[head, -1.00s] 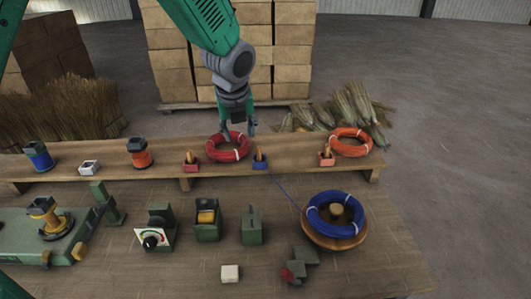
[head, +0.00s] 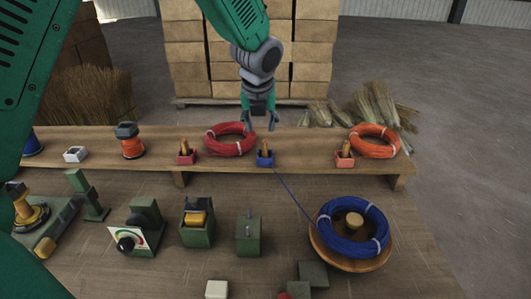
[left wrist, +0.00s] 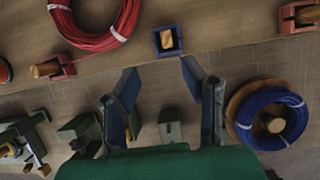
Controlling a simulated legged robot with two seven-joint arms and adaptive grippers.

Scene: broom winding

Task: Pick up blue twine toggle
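The blue twine toggle (head: 265,146) is a small wooden peg standing in a blue holder (head: 265,160) on the raised wooden shelf. Blue twine (head: 292,194) runs from it to the blue coil (head: 352,228). My left gripper (head: 261,126) is open and empty, just above and behind the toggle in the head view. In the left wrist view, the toggle (left wrist: 166,39) lies in its square blue holder beyond the two spread fingertips (left wrist: 158,68), nearer the right one. No contact shows. My right gripper is not in view.
A red coil (head: 230,140) and a red-holder toggle (head: 184,150) stand close left of the blue holder. An orange coil (head: 374,142) and another toggle (head: 345,152) are at the right. Green fixtures (head: 197,222) stand on the lower bench.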

